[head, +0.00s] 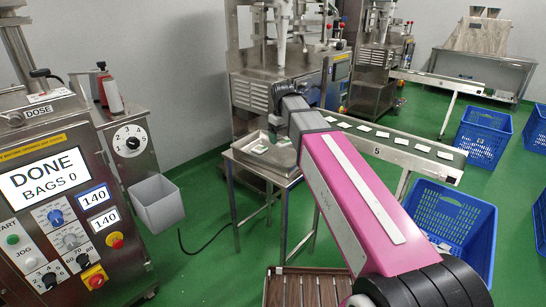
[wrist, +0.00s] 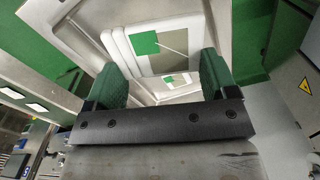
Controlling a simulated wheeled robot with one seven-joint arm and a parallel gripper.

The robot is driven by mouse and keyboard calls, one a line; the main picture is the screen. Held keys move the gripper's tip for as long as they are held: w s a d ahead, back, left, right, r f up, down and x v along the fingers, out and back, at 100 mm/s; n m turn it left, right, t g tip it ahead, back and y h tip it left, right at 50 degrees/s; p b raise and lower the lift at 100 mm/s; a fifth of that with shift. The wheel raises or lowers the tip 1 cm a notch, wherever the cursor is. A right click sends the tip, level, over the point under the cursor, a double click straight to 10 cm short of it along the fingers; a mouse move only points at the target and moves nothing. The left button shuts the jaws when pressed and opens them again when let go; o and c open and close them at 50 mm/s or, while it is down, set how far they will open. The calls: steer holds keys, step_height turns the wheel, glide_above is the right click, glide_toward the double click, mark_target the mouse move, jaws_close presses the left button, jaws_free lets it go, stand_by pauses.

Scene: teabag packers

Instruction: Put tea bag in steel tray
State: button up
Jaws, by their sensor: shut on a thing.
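My gripper (wrist: 158,62) has two green fingers, closed on the sides of a pale tea bag (wrist: 186,57) with a green square tag and a string. Another tea bag (wrist: 182,82) with a small green mark lies lower down, beyond the held one. The steel tray (wrist: 82,36) shows its pale rim around and below the fingers. In the head view the steel tray (head: 237,150) sits on a small steel table, with white and green pieces in it. My arm hides part of the tray and the held bag there.
A conveyor (head: 398,157) carrying several white packets runs behind my arm to the right. Blue crates (head: 484,138) stand on the green floor. A grey bin (head: 157,203) and a control panel (head: 60,190) reading "DONE BAGS 0" are at left. A brown slatted surface (head: 300,290) is in front.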

steer(key=a+n, duration=0.4)
steer(key=a, duration=0.7)
glide_above(282, 159)
step_height(282, 159, down, 6)
steer(key=shift+f, duration=2.15)
steer(key=shift+f, duration=0.1)
steer(key=o, duration=0.8)
step_height(282, 159, up, 12)
steer(key=shift+r, duration=0.1)
